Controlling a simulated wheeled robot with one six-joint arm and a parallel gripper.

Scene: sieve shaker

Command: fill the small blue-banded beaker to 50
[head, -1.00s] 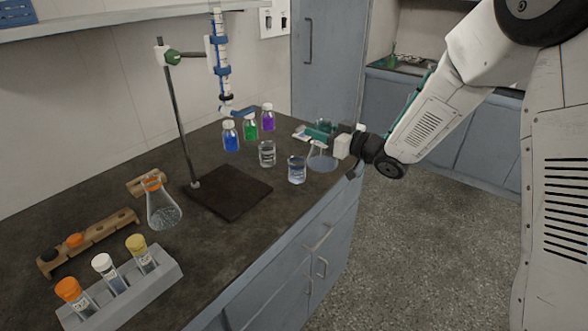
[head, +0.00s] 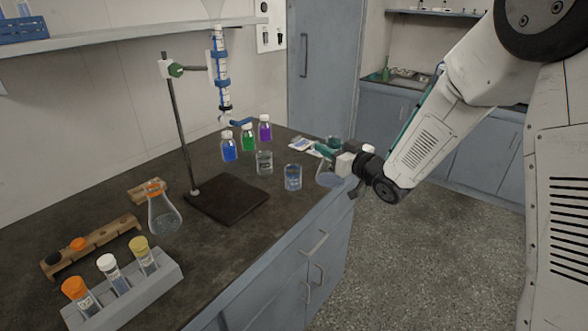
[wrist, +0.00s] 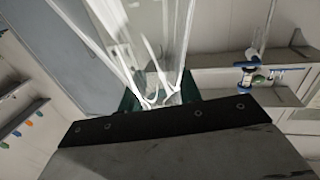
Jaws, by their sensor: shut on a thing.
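The small blue-banded beaker (head: 293,178) stands upright on the dark bench near its front edge, and its fill reading is too small to make out. My gripper (head: 327,150) is to its right, with green fingers shut on a clear glass flask (head: 327,179). The flask's wide lower part shows below the fingers, by the bench edge. I cannot tell whether it touches the bench. In the wrist view, clear glass (wrist: 150,50) fills the space between the green fingers. Another clear beaker (head: 264,163) stands behind and left of the banded one.
Blue, green and purple bottles (head: 248,138) stand behind the beakers. A stand with a burette (head: 221,70) rises over a dark base plate (head: 227,199). An orange-topped conical flask (head: 163,213) and a tube rack (head: 125,290) are at the left. White packets (head: 302,145) lie behind my gripper.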

